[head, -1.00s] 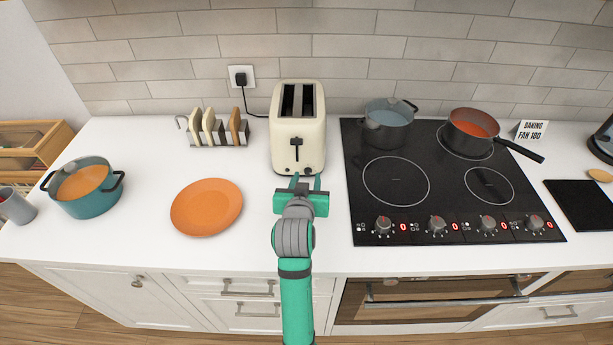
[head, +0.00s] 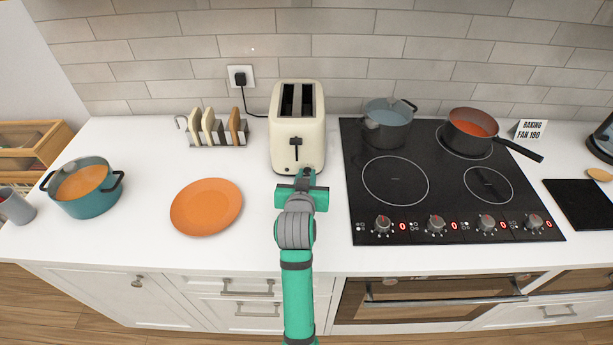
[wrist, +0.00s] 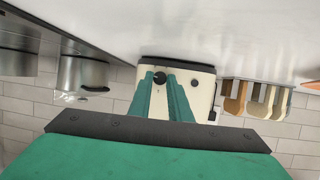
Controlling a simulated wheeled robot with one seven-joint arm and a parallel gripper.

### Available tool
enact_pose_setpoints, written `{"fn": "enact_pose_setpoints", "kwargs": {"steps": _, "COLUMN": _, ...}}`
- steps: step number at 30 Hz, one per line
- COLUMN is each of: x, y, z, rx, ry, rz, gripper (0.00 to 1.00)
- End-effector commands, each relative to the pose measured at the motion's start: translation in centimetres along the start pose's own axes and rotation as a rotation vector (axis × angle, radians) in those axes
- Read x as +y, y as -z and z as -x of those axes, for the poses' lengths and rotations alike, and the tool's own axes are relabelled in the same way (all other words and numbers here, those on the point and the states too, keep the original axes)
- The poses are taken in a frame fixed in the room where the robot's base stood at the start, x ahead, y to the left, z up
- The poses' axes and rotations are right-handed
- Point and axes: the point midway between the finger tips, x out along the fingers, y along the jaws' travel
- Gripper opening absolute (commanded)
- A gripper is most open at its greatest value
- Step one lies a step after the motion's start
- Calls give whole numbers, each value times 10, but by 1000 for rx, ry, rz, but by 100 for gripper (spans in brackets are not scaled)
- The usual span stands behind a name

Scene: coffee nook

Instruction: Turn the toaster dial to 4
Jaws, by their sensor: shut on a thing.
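The cream toaster (head: 286,148) stands on the counter by the wall, its front with the dark lever (head: 295,146) facing me. In the upside-down wrist view its front face (wrist: 205,100) shows beyond my fingers. The dark round dial (wrist: 159,76) is low on that face, with a smaller dark button (wrist: 194,84) beside it. My green gripper (head: 306,177) is at the lower right of the toaster front in the head view. Its fingers (wrist: 166,80) are shut on the dial. The fingertips hide part of the dial, and I cannot read its setting.
A toast rack (head: 218,140) with slices and an orange plate (head: 207,207) are left of the toaster. The black cooktop (head: 350,170) with two pots is close on the right. A power cord (head: 249,103) runs to the wall socket.

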Motion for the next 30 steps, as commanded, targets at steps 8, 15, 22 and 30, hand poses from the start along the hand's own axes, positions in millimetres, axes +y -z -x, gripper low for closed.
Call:
{"fn": "enact_pose_setpoints", "kwargs": {"steps": 8, "x": 3, "y": 1, "z": 0, "rx": -10, "ry": 47, "rz": -117, "gripper": 0}}
{"fn": "enact_pose_setpoints", "kwargs": {"steps": 15, "x": 6, "y": 0, "z": 0, "rx": -27, "ry": 123, "rz": -304, "gripper": 0}}
{"fn": "enact_pose_setpoints", "kwargs": {"steps": 22, "x": 9, "y": 0, "z": -1, "rx": -44, "ry": 202, "rz": -493, "gripper": 0}}
{"fn": "enact_pose_setpoints", "kwargs": {"steps": 30, "x": 11, "y": -1, "z": -2, "rx": -60, "ry": 274, "rz": -666, "gripper": 0}}
